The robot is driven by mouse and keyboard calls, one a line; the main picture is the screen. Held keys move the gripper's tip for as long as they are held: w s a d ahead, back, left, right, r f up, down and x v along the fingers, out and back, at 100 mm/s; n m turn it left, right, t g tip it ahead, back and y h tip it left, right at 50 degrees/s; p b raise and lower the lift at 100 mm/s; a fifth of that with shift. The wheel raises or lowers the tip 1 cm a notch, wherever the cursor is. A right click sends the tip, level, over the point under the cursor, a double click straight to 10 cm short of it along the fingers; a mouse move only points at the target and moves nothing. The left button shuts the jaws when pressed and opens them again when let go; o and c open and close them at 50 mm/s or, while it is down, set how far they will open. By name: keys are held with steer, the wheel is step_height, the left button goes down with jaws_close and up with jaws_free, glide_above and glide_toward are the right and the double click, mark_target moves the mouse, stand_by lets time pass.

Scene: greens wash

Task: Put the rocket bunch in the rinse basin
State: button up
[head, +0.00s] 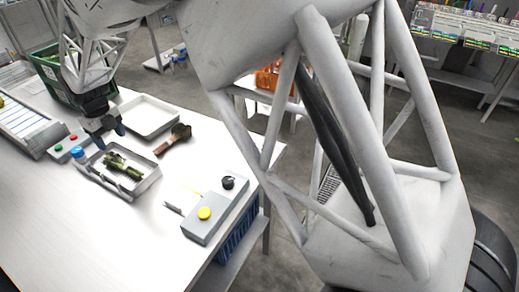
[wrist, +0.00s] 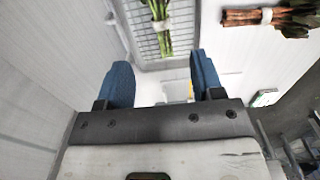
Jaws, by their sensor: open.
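A green leafy bunch (head: 122,167), which looks like the rocket, lies in a shallow grey tray (head: 147,184) on the table. In the wrist view its green stems (wrist: 160,25) with a pale band lie over the tray's grated floor. My gripper (head: 109,135) is beside and above this tray; in the wrist view its blue fingers (wrist: 163,82) are apart and empty, with the bunch beyond them. A second pale, empty basin (head: 150,116) stands just behind the tray. I cannot tell for certain which of the two is the rinse basin.
A bunch with reddish-brown stems (head: 173,139) lies on the table right of the tray. A control box (head: 215,212) with a yellow button stands at the front right. A green crate (head: 46,68) is at the back left. The front left tabletop is clear.

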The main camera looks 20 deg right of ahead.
steer(key=s+d+r+n, duration=0.4)
steer(key=d, duration=0.5)
steer(key=s+d+r+n+t, duration=0.1)
steer(key=s+d+r+n, duration=0.3)
steer(key=d, duration=0.5)
steer(key=s+d+r+n, duration=0.4)
steer(key=d+r+n, duration=0.1)
steer(key=d, duration=0.3)
steer(key=s+d+n, duration=0.7)
steer(key=s+d, duration=0.1)
steer(key=s, duration=0.4)
steer(key=s+d+f+n+t, duration=0.1)
steer(key=s+d+n, duration=0.5)
steer(key=s, duration=0.5)
steer(key=d, duration=0.2)
steer(key=shift+s+d+f+n+t, duration=0.3)
steer(key=shift+s+d+n, duration=0.05)
steer(key=shift+d+n, duration=0.05)
